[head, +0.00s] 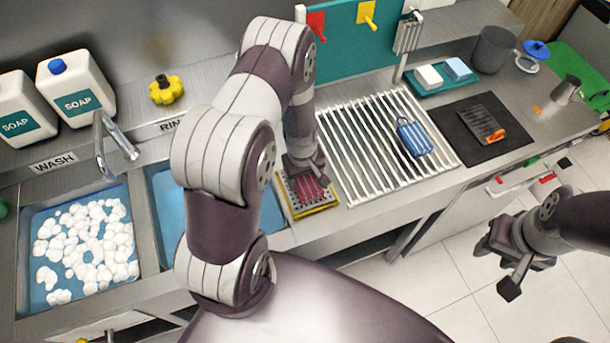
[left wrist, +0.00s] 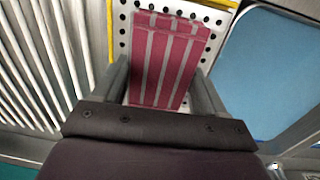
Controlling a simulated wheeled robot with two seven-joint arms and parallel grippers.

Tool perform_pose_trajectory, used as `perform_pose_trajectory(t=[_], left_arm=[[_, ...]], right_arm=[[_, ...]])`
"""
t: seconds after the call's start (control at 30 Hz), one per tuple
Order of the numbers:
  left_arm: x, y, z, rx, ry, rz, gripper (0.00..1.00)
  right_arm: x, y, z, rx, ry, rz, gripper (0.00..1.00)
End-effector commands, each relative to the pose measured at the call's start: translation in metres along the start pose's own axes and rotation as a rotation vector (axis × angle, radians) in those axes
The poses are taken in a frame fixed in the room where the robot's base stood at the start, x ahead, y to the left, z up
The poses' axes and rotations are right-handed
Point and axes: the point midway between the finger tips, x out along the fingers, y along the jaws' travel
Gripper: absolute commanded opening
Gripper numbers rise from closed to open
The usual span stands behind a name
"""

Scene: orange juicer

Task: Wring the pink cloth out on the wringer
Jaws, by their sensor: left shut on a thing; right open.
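The pink cloth (left wrist: 165,62), dark pink with pale stripes, lies folded on the wringer (left wrist: 200,15), a white perforated plate with a yellow rim. In the head view the cloth (head: 312,190) and the wringer (head: 327,205) sit between the rinse basin and the drying rack. My left gripper (left wrist: 165,90) is shut on the cloth, one finger at each side, pointing down at the plate. In the head view my left gripper (head: 306,172) partly covers the cloth. My right gripper (head: 500,268) is open and empty, out over the floor in front of the counter.
The rinse basin (head: 160,195) with blue water is left of the wringer; the wash basin (head: 133,190) holds foam. Right are the white slatted rack (head: 347,170) with a blue striped cloth (head: 413,137), then a black mat (head: 505,115). A tap (head: 115,135) rises behind the basins.

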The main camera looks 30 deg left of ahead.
Motion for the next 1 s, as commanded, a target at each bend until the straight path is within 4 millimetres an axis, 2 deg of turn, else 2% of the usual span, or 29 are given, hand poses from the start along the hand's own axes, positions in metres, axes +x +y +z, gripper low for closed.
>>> perform_pose_trajectory(t=[0.1,0.53,1.0], left_arm=[[-0.018,0.001,0.000,0.000,-0.001,-0.001,0.43],[-0.065,0.003,0.000,-0.001,0.000,0.000,0.43],[-0.065,0.003,0.000,0.000,0.000,0.000,0.43]], right_arm=[[-0.017,0.000,-0.002,0.000,0.000,0.000,0.43],[-0.059,0.000,-0.007,0.000,0.000,0.000,0.43],[-0.058,0.000,-0.007,0.000,0.000,0.000,0.43]])
